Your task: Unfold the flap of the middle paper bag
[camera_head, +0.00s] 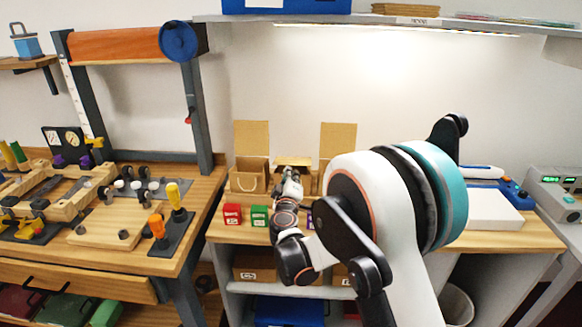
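Three brown paper bags stand in a row on the wooden counter. The left bag (248,178) has its flap upright, and the right bag (338,138) also shows an upright flap. The middle bag (293,160) is lower, with no flap standing up; only its top strip shows, and my arm hides most of its front. My gripper (291,176) is in front of the middle bag, near its top. It is small and seen from behind, so I cannot tell whether its fingers are open or touching the bag.
A red block (232,214) and a green block (259,215) sit on the counter in front of the bags. A wooden workbench (150,265) with tools stands at left. A white box (494,210) lies at right. A shelf (400,22) hangs above.

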